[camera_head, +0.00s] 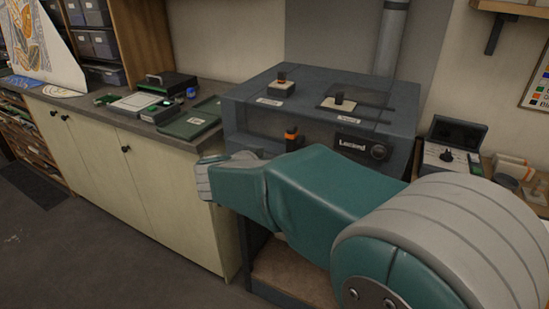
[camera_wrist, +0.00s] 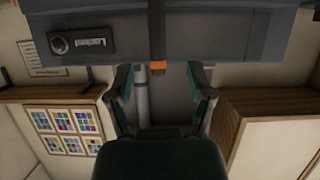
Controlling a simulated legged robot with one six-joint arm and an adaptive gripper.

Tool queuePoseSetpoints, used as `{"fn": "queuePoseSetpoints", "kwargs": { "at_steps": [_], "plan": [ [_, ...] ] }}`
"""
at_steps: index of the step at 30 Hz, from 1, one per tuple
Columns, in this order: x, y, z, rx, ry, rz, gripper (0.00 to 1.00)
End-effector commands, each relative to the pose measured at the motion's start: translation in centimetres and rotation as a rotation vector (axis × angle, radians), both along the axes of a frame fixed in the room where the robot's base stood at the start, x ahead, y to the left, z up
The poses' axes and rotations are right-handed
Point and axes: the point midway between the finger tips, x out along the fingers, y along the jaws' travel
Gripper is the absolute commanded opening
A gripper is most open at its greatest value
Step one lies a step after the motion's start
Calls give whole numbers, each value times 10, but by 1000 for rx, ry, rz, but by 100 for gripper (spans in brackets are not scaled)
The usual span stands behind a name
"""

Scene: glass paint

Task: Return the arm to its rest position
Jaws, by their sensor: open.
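My gripper (camera_wrist: 164,78) shows in the wrist view with its two dark green fingers spread apart and nothing between them. My teal and grey arm (camera_head: 310,195) reaches across the head view from the lower right, in front of the grey kiln-like box (camera_head: 262,96). I cannot make out the gripper in the head view. The box also shows upside down at the top of the wrist view (camera_wrist: 200,32). Its orange-marked handle (camera_head: 291,138) stands on the front; in the wrist view the handle (camera_wrist: 157,68) appears beyond the fingers, in line with the gap between them.
A counter (camera_head: 95,110) at left holds a green tray (camera_head: 190,122) and a small case (camera_head: 166,82). A dark open case (camera_head: 452,145) stands right of the box. A pipe (camera_head: 391,38) rises behind it. Open floor (camera_head: 80,235) lies at front left.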

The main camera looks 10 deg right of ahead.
Motion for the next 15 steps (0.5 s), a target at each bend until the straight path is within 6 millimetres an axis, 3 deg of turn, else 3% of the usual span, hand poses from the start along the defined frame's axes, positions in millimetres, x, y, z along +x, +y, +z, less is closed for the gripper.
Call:
{"fn": "queuePoseSetpoints", "kwargs": {
  "at_steps": [10,15],
  "plan": [
    [0,0,3,5,-10,9,69],
    [4,-2,36,67,-135,162,69]
  ]
}}
